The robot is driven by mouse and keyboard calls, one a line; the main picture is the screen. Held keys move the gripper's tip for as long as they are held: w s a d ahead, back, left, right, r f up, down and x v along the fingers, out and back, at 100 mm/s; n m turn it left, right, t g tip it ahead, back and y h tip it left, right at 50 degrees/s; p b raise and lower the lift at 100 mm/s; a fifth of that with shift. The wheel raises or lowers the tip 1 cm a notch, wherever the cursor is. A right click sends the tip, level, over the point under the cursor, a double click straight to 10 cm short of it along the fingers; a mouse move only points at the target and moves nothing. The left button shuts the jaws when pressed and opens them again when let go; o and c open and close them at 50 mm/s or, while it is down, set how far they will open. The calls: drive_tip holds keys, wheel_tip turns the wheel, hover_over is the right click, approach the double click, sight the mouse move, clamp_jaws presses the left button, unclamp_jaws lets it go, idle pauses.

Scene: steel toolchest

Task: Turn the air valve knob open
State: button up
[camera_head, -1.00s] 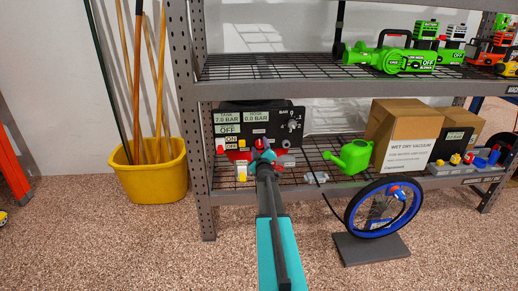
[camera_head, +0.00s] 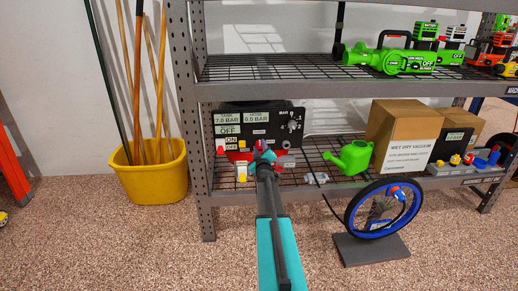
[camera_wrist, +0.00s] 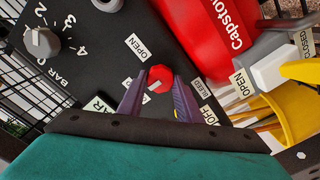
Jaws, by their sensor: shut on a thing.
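The air valve knob is a small red knob (camera_wrist: 160,75) on a black compressor panel (camera_wrist: 100,45), with a short pale mark on its face. My gripper (camera_wrist: 160,92) is shut on it, one purple finger on each side. An OPEN label (camera_wrist: 138,47) sits up and left of the knob in the wrist view. Other labels beside the fingers are partly hidden. In the head view my gripper (camera_head: 263,148) is at the lower front of the panel (camera_head: 285,122) and hides the knob. The displays there read tank 7.0 bar and hose 0.0 bar.
A white-handled valve (camera_wrist: 275,70) and a yellow part (camera_wrist: 290,115) lie right of the panel in the wrist view. A shelf post (camera_head: 197,150) stands left of my arm. A green watering can (camera_head: 350,157) and a box (camera_head: 403,135) stand right. A wheel (camera_head: 383,207) stands on the floor.

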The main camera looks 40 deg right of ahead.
drive_tip(key=shift+w+d, duration=0.1)
drive_tip(key=m+p, duration=0.1)
drive_tip(key=m, duration=0.3)
drive_tip(key=shift+r+m, duration=0.1)
drive_tip(key=shift+m, duration=0.3)
drive_tip(key=m+p, duration=0.2)
drive_tip(key=m, duration=0.2)
drive_tip(key=m+p, duration=0.1)
drive_tip(key=m, duration=0.3)
drive_tip(key=shift+m, duration=0.4)
drive_tip(key=shift+m+p, duration=0.75)
drive_tip(key=shift+m, duration=1.25)
drive_tip(key=o, duration=1)
drive_tip(key=shift+w, duration=0.1)
drive_tip(key=shift+o, duration=0.2)
